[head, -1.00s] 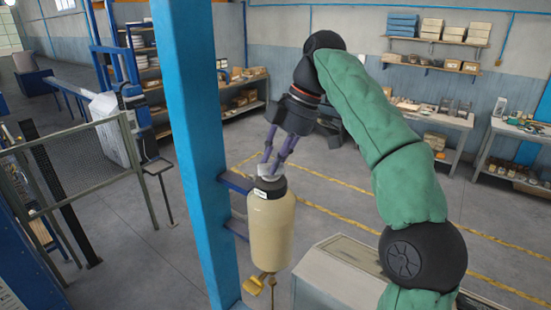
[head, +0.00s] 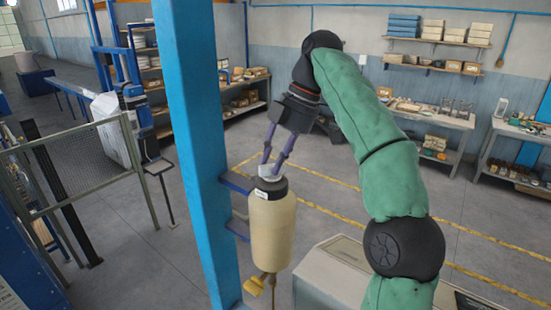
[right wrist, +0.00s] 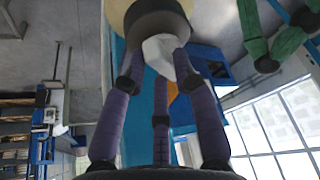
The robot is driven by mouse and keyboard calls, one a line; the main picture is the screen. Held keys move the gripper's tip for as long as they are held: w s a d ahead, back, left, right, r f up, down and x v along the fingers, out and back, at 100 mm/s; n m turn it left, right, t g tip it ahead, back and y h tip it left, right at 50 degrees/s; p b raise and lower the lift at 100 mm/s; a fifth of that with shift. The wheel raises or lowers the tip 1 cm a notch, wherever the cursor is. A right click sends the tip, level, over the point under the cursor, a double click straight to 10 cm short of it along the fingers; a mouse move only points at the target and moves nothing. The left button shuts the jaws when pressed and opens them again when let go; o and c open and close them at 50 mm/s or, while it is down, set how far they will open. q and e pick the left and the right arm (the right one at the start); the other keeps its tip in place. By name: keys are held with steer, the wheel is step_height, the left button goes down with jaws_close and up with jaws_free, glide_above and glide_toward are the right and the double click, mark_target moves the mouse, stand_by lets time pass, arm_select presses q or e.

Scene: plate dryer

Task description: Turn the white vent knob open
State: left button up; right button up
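The white vent knob (head: 268,172) sits on the dark top cap of an upright cream tank (head: 272,235). My right gripper (head: 270,172) reaches down to it from above, its purple fingers on either side of the knob. In the right wrist view the white knob (right wrist: 159,50) lies between the fingertips, which appear to touch it, with the dark cap just beyond. The fingers hide part of the knob. My left gripper is not in view.
A blue post (head: 195,150) stands just left of the tank, with blue brackets (head: 236,182) reaching toward it. A pale cabinet (head: 335,275) stands low to the right. A mesh fence (head: 75,165) is at the left. Open floor lies behind, before shelves and benches.

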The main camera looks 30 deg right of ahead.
steer(key=shift+o, duration=0.7)
steer(key=shift+d, duration=0.1)
